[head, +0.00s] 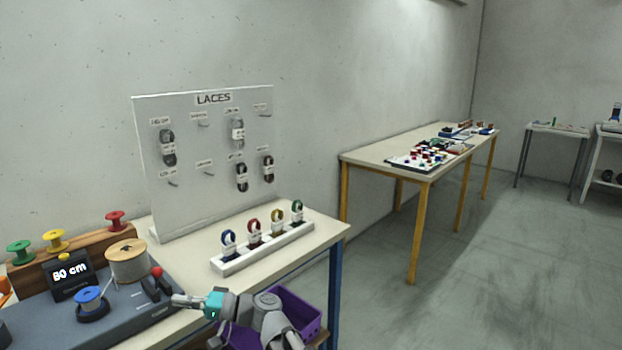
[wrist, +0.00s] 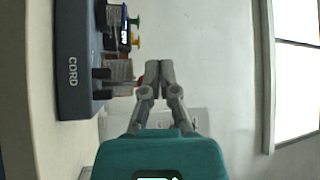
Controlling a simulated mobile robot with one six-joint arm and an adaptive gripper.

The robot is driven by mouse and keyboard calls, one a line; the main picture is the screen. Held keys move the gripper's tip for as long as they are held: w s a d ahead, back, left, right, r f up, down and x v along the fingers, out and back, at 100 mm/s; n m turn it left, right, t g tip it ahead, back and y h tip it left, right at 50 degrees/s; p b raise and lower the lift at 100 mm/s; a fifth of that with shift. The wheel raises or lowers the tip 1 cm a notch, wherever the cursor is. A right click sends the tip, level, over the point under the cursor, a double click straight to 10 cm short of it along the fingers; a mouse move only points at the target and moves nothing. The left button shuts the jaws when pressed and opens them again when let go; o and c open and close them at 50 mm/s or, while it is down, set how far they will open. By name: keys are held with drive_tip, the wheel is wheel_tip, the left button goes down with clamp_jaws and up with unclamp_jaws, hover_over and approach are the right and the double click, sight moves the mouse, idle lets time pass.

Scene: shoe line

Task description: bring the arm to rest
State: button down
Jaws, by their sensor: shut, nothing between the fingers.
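My gripper (head: 182,300) is in the head view at the bottom, near the front right corner of the dark cord machine (head: 135,318). In the wrist view my gripper (wrist: 159,72) has its two fingers together with nothing between them. The machine, marked CORD, shows at the left of the wrist view (wrist: 75,60). A lever with a red knob (head: 157,271) stands just above the gripper in the head view. Whether the fingers touch the machine I cannot tell; they look apart from it in the wrist view.
A white LACES board (head: 205,150) stands on the near table (head: 325,232). A white rack (head: 262,250) holds several coloured lace bundles. A purple crate (head: 300,305) is below the table edge, behind my arm. A long table (head: 380,152) stands farther right. Open floor (head: 500,250) lies at right.

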drive_tip(key=d+f+m+t+h, duration=0.1)
drive_tip(key=d+f+h, duration=0.55)
drive_tip(key=d, duration=0.55)
drive_tip(key=d+f+m+h, duration=0.1)
drive_tip(key=d+f+h, duration=0.4)
drive_tip(key=d+f, duration=0.5)
drive_tip(key=d+f+t+h, duration=0.1)
drive_tip(key=d+f+h, duration=0.45)
drive_tip(key=d, duration=0.85)
drive_tip(key=s+d+m+h, duration=0.2)
drive_tip(key=d+h, duration=0.2)
drive_tip(key=d, duration=0.6)
wheel_tip(320, 180, up, 17)
drive_tip(key=p, duration=1.7)
drive_tip(key=shift+w+a+p, duration=0.15)
drive_tip(key=shift+a+p, duration=0.15)
drive_tip(key=shift+p, duration=0.05)
drive_tip(key=shift+a, duration=0.1)
